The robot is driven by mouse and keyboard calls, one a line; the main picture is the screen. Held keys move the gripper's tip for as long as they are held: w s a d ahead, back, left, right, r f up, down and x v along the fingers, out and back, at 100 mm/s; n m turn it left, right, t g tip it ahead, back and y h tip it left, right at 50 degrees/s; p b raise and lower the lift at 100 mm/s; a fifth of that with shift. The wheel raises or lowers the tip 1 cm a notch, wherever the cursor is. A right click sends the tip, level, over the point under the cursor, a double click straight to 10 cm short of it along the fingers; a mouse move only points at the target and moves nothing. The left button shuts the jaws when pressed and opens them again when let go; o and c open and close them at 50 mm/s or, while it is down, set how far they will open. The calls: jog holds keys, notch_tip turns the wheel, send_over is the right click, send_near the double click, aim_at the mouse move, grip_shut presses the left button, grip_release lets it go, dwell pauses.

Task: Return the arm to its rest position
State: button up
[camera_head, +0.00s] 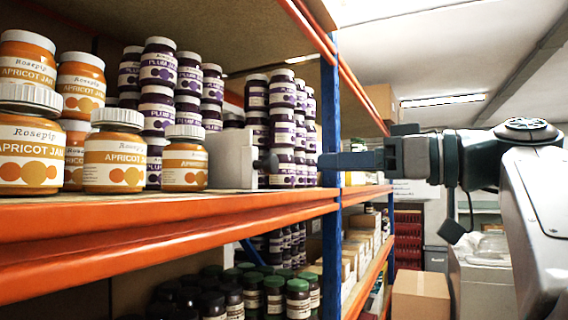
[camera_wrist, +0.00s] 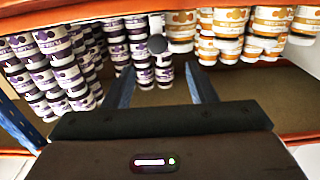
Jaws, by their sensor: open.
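My gripper (camera_head: 328,161) is level with the upper shelf, by the blue upright at the shelf's right end. In the wrist view my gripper (camera_wrist: 160,86) has its two dark fingers spread apart, with nothing between them. My arm reaches in from the right side of the head view. Apricot jam jars (camera_head: 115,160) with white lids stand at the left of the shelf, and purple-labelled plum jars (camera_head: 283,125) are stacked behind and to the right. Both kinds also show beyond the fingers in the wrist view.
A pale grey block (camera_head: 235,158) with a dark knob stands on the shelf between the jar groups. The orange shelf beam (camera_head: 170,225) and blue upright (camera_head: 330,110) are close to my gripper. Green-lidded jars (camera_head: 297,297) stand below. A cardboard box (camera_head: 420,296) stands in the aisle.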

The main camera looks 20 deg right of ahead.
dwell(0.3)
jog(key=w+a+f+m+g+h, duration=0.2)
jog(key=w+a+f+m+g, duration=0.15)
jog(key=f, duration=0.85)
jog(key=w+a+f+m+g+h, duration=0.2)
jog(key=w+a+f+m, duration=0.15)
jog(key=f, duration=0.85)
jog(key=s+a+f+g+h, duration=0.1)
jog(key=s+f+h, duration=0.1)
jog(key=f, duration=0.7)
jog(key=s+a+f+g+h+p, duration=0.1)
jog(key=s+a+f+g+h, duration=0.1)
jog(key=f, duration=0.7)
jog(key=s+a+f+m+g+h, duration=0.1)
jog(key=s+f+g+h, duration=0.1)
jog(key=s+f, duration=0.3)
notch_tip(320, 180, down, 4)
jog(key=shift+s+a+f+h+p, duration=0.2)
jog(key=shift+h+p, duration=0.15)
jog(key=shift+h, duration=0.45)
jog(key=shift+g, duration=0.25)
